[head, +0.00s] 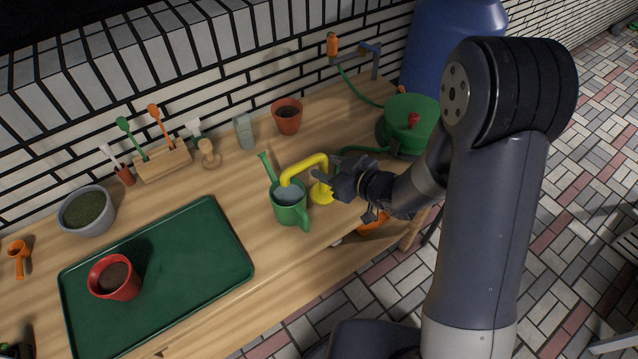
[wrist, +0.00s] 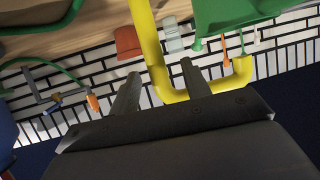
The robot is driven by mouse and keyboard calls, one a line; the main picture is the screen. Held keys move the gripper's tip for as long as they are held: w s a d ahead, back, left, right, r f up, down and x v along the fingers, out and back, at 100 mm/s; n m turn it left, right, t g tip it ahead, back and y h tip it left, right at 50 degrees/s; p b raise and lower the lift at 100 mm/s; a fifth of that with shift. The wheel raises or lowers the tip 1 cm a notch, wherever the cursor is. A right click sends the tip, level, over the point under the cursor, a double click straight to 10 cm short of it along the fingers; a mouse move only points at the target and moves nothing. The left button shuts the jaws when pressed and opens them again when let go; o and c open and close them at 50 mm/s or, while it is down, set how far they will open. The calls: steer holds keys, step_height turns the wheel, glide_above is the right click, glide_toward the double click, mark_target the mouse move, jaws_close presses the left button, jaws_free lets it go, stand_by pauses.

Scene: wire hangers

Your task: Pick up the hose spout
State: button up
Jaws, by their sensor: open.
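A yellow bent spout (head: 308,165) rises from a round yellow base (head: 321,194) on the wooden bench. Its far end hangs over the mouth of a green watering can (head: 290,207). My gripper (head: 336,178) is open at the spout's right side, close to its upright part. In the wrist view the spout (wrist: 154,55) shows between the two spread fingers of my gripper (wrist: 160,68). I cannot tell how deep it lies between them or whether a finger touches it. Part of the gripper's far side is hidden in the head view.
A green hose reel (head: 408,122) stands behind my arm. A wall tap (head: 370,50) is at the back. A green tray (head: 215,255) with a red pot (head: 117,277) lies at left. A terracotta pot (head: 287,117) and tool holder (head: 162,163) stand along the wall.

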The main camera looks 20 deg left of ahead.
steer(key=shift+p+x, duration=0.4)
steer(key=shift+x, duration=1.8)
steer(key=shift+f, duration=0.1)
steer(key=shift+c, duration=0.5)
steer(key=shift+d, duration=0.1)
jaws_close()
steer(key=shift+w, duration=0.1)
